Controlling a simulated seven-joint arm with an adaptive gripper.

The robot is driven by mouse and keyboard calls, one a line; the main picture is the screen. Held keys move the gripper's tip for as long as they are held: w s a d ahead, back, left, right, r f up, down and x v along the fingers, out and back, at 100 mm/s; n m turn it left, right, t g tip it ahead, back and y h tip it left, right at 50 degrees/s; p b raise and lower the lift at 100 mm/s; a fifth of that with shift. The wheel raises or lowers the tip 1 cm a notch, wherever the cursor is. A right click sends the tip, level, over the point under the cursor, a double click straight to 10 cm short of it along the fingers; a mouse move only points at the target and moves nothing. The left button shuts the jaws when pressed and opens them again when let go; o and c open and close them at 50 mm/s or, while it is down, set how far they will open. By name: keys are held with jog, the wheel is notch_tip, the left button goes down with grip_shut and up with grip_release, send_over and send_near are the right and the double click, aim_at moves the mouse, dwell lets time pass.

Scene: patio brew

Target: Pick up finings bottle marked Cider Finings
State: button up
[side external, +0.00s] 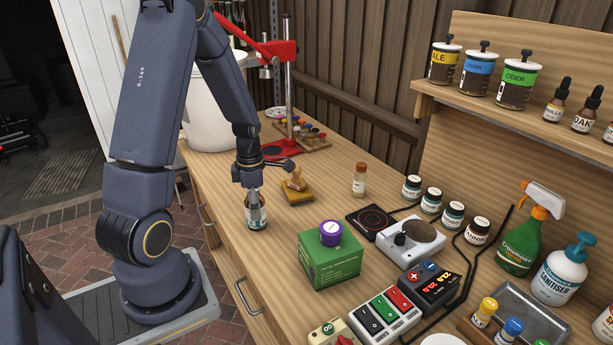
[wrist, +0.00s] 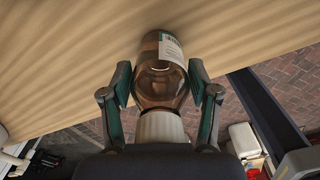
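A small amber bottle (side external: 257,216) with a white and teal label stands upright near the front edge of the wooden bench. My gripper (side external: 254,197) points down over it, with a finger on each side. In the wrist view the bottle (wrist: 160,82) and its pale cap sit between the two fingers of my gripper (wrist: 160,85). The pads lie very close to the glass; I cannot tell whether they press on it. The label's words are not readable.
A stamp on a yellow pad (side external: 297,190) stands behind the bottle. A green box (side external: 330,262) with a purple-topped item is to the right. A red press stand (side external: 288,90) and a white bucket (side external: 212,110) are at the back. Several dark jars (side external: 431,202) line the right.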

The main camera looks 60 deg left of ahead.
jog(key=c, duration=0.9)
jog(key=shift+r, duration=0.15)
